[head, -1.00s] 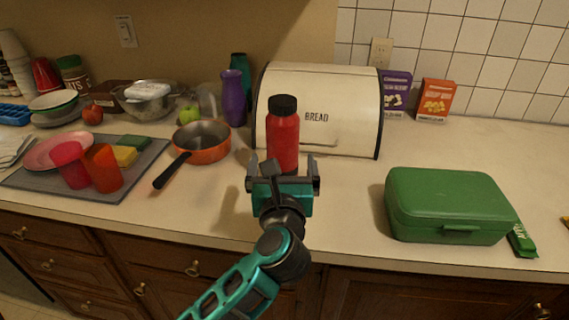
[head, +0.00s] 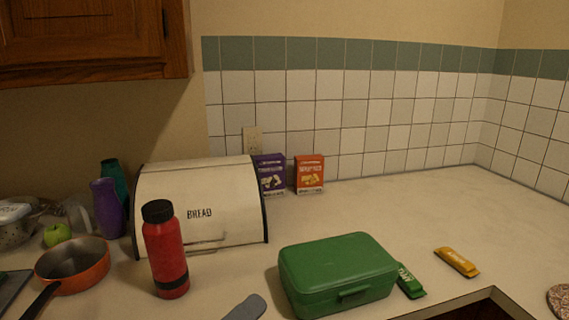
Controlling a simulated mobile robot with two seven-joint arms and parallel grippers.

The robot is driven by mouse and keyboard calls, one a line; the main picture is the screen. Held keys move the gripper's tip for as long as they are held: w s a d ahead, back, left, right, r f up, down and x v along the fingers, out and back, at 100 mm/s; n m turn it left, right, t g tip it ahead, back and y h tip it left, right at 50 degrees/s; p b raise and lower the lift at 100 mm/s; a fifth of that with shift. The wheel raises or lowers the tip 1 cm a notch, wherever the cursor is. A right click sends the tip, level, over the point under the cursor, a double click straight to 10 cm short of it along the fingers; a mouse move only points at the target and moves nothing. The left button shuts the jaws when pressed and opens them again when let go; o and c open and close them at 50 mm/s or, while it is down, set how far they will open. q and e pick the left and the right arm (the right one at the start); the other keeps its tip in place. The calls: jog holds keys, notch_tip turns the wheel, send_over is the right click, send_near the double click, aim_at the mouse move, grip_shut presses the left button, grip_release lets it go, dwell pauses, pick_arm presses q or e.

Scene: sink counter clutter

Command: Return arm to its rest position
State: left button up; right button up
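Neither of my grippers shows clearly in the head view. A grey, rounded piece (head: 245,308) pokes in at the bottom edge, between the bottle and the green box. It may be part of my arm, but I cannot tell. A red bottle (head: 166,258) with a black cap stands upright on the counter in front of the bread box (head: 185,190), with no gripper visible at it.
A green lunch box (head: 337,270) sits right of the bottle, with a green bar (head: 410,281) and a yellow bar (head: 457,262) beyond. An orange pan (head: 72,265) is at left. Two small boxes (head: 309,174) stand by the wall. The back right counter is clear.

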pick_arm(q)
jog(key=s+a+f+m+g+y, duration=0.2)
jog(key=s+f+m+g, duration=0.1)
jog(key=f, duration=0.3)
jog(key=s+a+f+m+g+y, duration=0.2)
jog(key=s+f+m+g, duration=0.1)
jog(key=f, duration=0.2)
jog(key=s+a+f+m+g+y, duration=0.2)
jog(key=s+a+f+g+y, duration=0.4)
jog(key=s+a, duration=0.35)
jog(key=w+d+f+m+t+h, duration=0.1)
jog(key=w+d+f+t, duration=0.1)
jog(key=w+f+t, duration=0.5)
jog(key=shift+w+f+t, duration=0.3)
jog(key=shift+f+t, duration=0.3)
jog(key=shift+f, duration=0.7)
